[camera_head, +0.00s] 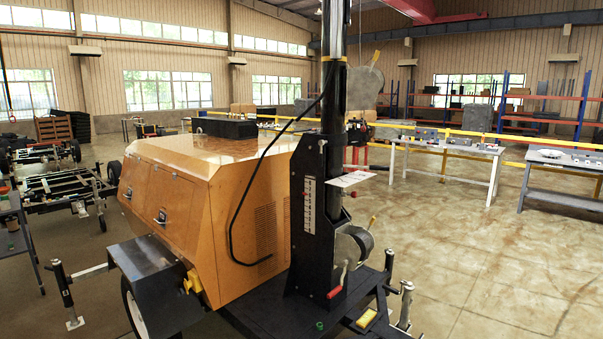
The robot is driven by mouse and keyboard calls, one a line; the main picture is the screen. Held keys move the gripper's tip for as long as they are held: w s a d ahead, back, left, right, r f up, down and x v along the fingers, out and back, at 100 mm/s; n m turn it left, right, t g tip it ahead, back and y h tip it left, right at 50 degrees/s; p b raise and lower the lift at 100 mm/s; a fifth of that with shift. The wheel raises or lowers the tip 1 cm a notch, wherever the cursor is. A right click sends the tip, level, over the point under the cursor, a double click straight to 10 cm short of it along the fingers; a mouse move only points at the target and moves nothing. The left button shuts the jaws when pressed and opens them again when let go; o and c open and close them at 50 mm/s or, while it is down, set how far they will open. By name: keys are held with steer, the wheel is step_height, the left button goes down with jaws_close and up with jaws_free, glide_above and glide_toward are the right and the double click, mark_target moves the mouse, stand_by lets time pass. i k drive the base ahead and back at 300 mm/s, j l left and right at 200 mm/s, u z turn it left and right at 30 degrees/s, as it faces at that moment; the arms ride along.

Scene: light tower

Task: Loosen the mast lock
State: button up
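The light tower's black mast (334,120) stands upright in a black support (309,215) on the trailer. A red-tipped handle (335,291) sticks out low on the support. My gripper is not in view.
The orange generator housing (205,180) fills the space left of the mast, with a black cable (232,220) looping beside it. Outrigger jacks (66,290) stand at the trailer's corners. The floor to the right (500,265) is clear.

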mark_target(320, 142)
steer(key=i, duration=0.35)
steer(key=i+j+z, duration=0.1)
steer(key=i+j, duration=0.45)
steer(key=i, duration=0.15)
steer(key=i+j+z, duration=0.15)
steer(key=i+j, duration=0.4)
steer(key=i, duration=0.15)
